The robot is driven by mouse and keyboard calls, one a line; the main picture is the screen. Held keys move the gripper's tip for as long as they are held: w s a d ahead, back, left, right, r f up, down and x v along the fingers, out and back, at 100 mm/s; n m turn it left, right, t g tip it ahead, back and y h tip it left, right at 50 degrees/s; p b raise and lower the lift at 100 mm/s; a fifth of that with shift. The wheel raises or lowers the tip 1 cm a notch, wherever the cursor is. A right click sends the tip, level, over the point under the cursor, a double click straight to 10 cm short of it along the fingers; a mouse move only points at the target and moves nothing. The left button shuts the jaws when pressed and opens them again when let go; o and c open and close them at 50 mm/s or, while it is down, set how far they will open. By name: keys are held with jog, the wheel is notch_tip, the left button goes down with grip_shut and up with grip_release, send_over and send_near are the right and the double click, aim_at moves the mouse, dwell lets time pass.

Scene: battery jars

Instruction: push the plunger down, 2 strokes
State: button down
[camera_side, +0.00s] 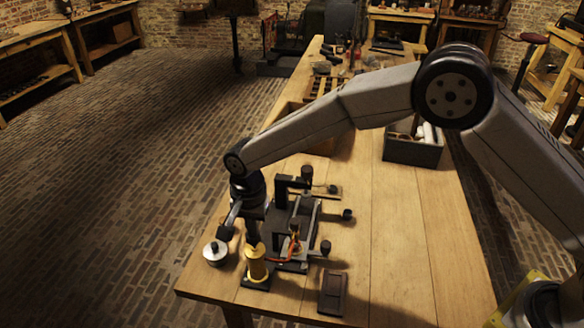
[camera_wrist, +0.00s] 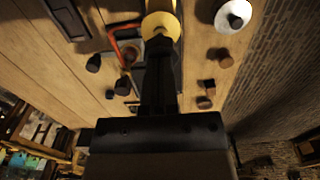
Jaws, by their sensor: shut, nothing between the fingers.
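The brass plunger (camera_side: 257,268) stands upright on a small dark base near the front left of the wooden table. Its round yellow top shows at the upper middle of the wrist view (camera_wrist: 160,22). My gripper (camera_side: 253,241) is shut and empty, pointing down over the plunger. In the wrist view its dark fingers (camera_wrist: 160,45) reach the near edge of the yellow top and cover part of it. The tips look at or just above the top; I cannot tell whether they touch.
A silver-topped round jar (camera_side: 215,253) stands left of the plunger. A black fixture (camera_side: 292,230) with knobs and an orange wire is close on the right. A dark block (camera_side: 333,293) lies at the front. A grey bin (camera_side: 413,150) stands farther back. The right side of the table is clear.

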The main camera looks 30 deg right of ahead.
notch_tip(320, 180, up, 13)
dwell(0.5)
dwell(0.6)
jog(key=s+d+f+n+t, duration=0.1)
jog(key=s+d+n, duration=0.15)
jog(key=d, duration=0.55)
jog(key=s+d+f+n, duration=0.2)
jog(key=s+d, duration=0.2)
jog(key=d, duration=0.5)
jog(key=s+d+f+n, duration=0.2)
jog(key=s+d, duration=0.2)
jog(key=s, duration=0.2)
jog(key=s+d+f+n+t, duration=0.1)
jog(key=s+d+n, duration=0.1)
jog(key=s+d, duration=0.3)
jog(key=shift+s+d+f+t, duration=0.15)
jog(key=shift+s+f+t, duration=0.2)
jog(key=shift+s, duration=0.9)
jog(key=shift+n, duration=0.25)
